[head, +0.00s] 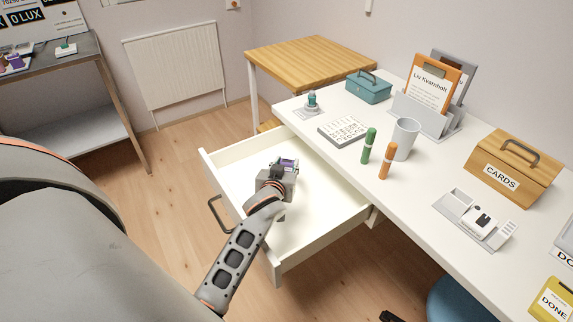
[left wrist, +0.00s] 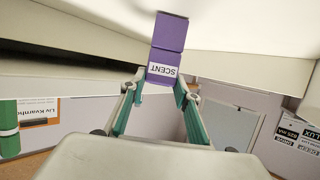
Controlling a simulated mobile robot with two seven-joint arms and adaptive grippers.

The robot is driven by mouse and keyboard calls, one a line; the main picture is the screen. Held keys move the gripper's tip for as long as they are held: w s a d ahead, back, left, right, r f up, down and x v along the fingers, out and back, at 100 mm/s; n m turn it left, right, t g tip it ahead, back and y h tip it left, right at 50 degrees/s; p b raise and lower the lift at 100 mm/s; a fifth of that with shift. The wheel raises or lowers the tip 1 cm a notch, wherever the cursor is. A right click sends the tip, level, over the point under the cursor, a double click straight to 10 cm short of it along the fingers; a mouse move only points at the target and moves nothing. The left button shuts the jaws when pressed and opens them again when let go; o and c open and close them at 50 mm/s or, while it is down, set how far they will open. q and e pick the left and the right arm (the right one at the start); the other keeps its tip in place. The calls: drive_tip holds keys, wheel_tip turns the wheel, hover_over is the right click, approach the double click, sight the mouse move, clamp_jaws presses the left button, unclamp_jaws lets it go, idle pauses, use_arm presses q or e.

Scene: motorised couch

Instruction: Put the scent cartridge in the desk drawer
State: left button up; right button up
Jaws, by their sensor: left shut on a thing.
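The scent cartridge (left wrist: 166,52) is a purple block with a white label reading SCENT. My left gripper (left wrist: 160,84) is shut on its labelled end, with a teal finger on each side. In the head view the cartridge (head: 288,162) is a small purple patch, mostly hidden by my left gripper (head: 283,174). The gripper is over the open white desk drawer (head: 318,215), within its outline. I cannot tell whether the cartridge touches the drawer floor. The visible part of the drawer looks empty. My right gripper is not in view.
The drawer's dark handle (head: 216,212) faces left. On the white desk stand a green marker (head: 368,146), an orange marker (head: 387,161), a grey cup (head: 404,139), a keypad (head: 343,130) and a wooden CARDS box (head: 513,170). A blue stool (head: 452,300) is below the desk.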

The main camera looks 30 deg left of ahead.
use_arm(q)
drive_tip(key=shift+f, duration=0.2)
drive_tip(key=o, duration=1.1)
drive_tip(key=shift+c, duration=0.2)
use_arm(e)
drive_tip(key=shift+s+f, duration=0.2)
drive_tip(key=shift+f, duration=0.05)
use_arm(q)
drive_tip(key=shift+r, duration=0.1)
drive_tip(key=shift+s+r, duration=0.1)
drive_tip(key=shift+r, duration=0.1)
drive_tip(key=p+v, duration=0.1)
drive_tip(key=v, duration=0.6)
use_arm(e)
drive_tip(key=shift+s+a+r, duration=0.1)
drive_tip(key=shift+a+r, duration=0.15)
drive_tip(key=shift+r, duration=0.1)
use_arm(q)
drive_tip(key=shift+s+d, duration=0.1)
drive_tip(key=shift+s, duration=0.05)
